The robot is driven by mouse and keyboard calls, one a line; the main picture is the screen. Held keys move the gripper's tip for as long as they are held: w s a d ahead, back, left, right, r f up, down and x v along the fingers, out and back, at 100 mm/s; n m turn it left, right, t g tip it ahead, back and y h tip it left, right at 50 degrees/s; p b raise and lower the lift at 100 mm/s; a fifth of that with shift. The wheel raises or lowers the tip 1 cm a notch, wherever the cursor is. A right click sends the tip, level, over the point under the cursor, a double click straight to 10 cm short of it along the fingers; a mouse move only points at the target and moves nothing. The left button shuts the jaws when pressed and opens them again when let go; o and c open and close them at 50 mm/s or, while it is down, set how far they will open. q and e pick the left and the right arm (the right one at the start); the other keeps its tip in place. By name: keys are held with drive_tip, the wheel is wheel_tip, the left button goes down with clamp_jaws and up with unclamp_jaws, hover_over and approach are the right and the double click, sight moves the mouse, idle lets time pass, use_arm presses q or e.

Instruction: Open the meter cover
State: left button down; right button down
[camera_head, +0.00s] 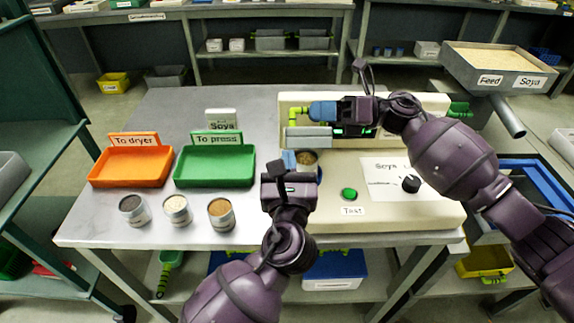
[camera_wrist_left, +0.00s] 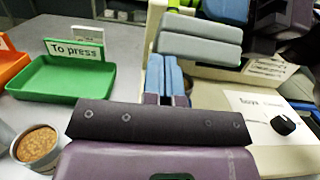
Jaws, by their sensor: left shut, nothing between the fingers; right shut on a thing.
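The cream meter (camera_head: 440,215) stands on the right of the table. Its grey cover (camera_head: 308,138) sits behind a round cup of brown grain (camera_head: 307,158), whose top is partly visible. A yellow-green handle (camera_head: 295,113) rises from the cover. My right gripper (camera_head: 318,111) reaches in from the right and is shut on the handle. My left gripper (camera_head: 289,160) is shut and empty, just left of the grain cup. In the left wrist view its blue fingers (camera_wrist_left: 165,76) are together below the grey cover (camera_wrist_left: 200,46).
A green "To press" tray (camera_head: 215,178) and orange "To dryer" tray (camera_head: 130,179) stand left. Several sample cups, including one of brown grain (camera_head: 221,214), line the front. A green button (camera_head: 349,194) and black knob (camera_head: 411,184) are on the meter. The back-left tabletop is clear.

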use_arm(q)
drive_tip(key=shift+w+a+r, duration=0.1)
drive_tip(key=shift+w+r, duration=0.1)
drive_tip(key=shift+r, duration=0.2)
use_arm(e)
drive_tip(key=shift+s+a+f+g, duration=0.2)
drive_tip(key=shift+s+f+g, duration=0.05)
drive_tip(key=shift+s+g, duration=0.2)
drive_tip(key=c, duration=1.1)
unclamp_jaws()
drive_tip(key=shift+d, duration=0.1)
